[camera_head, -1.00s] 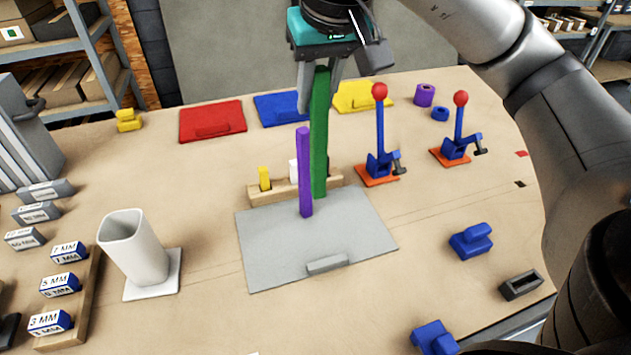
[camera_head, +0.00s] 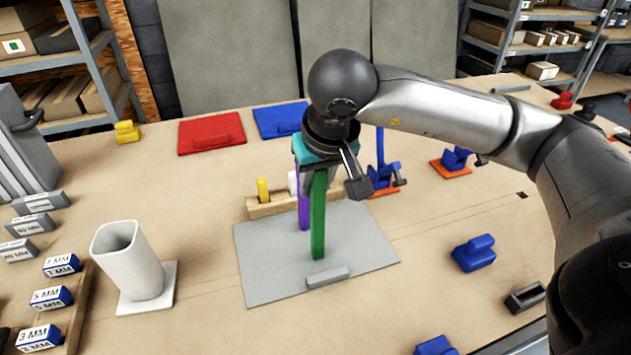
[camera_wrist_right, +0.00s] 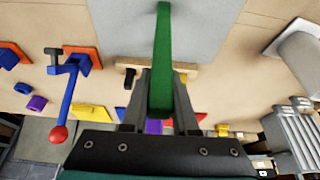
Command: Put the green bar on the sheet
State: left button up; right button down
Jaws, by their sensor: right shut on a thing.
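The green bar (camera_head: 319,220) hangs upright in my right gripper (camera_head: 320,176), which is shut on its upper part. Its lower end is over the front middle of the grey sheet (camera_head: 270,270), just behind the sheet's handle; I cannot tell whether it touches. In the right wrist view the green bar (camera_wrist_right: 161,60) runs from between the fingers to over the grey sheet (camera_wrist_right: 205,25). A purple bar (camera_head: 303,212) stands upright behind it, at the sheet's back part, its top partly hidden by the gripper. My left gripper is not in view.
A wooden rack (camera_head: 262,211) with a yellow piece stands behind the sheet. A white cup (camera_head: 133,265) is at left. Red (camera_head: 195,138) and blue (camera_head: 275,122) sheets lie farther back. Toggle clamps (camera_head: 455,165) stand to the right. Blue blocks (camera_head: 474,255) lie at right.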

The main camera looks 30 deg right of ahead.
jog(key=shift+f+b, duration=0.15)
jog(key=shift+b, duration=0.15)
jog(key=c, duration=0.7)
grip_release()
jog(key=shift+r+p, duration=0.4)
jog(key=v, duration=1.1)
jog(key=shift+s+a+r+p, duration=0.1)
jog(key=shift+s+r+p, duration=0.2)
